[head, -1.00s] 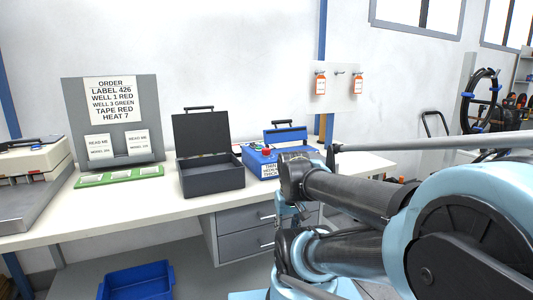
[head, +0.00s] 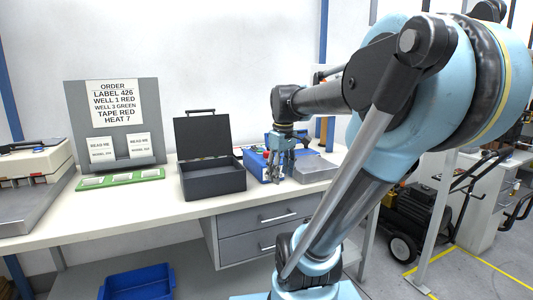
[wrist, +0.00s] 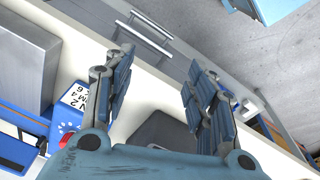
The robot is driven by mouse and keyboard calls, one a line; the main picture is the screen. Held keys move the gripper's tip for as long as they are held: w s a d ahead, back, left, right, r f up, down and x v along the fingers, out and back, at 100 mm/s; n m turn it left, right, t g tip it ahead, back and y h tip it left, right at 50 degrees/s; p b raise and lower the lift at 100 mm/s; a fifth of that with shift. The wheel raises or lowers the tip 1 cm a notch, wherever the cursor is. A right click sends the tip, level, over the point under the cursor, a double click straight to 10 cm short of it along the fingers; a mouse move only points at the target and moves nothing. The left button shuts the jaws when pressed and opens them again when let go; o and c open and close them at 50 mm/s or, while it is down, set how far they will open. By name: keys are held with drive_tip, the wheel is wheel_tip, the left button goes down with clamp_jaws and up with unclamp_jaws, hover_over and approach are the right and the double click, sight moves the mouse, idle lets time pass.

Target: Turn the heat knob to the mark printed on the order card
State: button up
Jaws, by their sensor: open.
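The order card (head: 115,103) stands on the grey board at the back left and reads "HEAT 7" on its last line. The blue device (head: 254,160) sits on the bench right of the dark case, partly hidden by my gripper. My gripper (head: 279,177) is open and empty, pointing down in front of the device. In the wrist view, my gripper (wrist: 160,68) is apart from the dial.
The open dark case (head: 212,180) stands left of the device. A grey flat box (head: 316,168) lies to its right. A green tray (head: 121,178) is in front of the order board. Drawers (head: 262,217) are under the bench, and a blue bin (head: 137,282) is below at left.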

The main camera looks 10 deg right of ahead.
drive_tip(key=w+r+n, duration=0.6)
drive_tip(key=w+r, duration=0.4)
drive_tip(key=w, duration=0.2)
wheel_tip(320, 180, up, 7)
drive_tip(key=n+g, duration=0.1)
drive_tip(key=n, duration=0.5)
hover_over(267, 152)
drive_tip(key=f, duration=1.7)
drive_tip(key=shift+w+d, duration=0.1)
drive_tip(key=shift+w, duration=0.2)
drive_tip(key=c, duration=1.1)
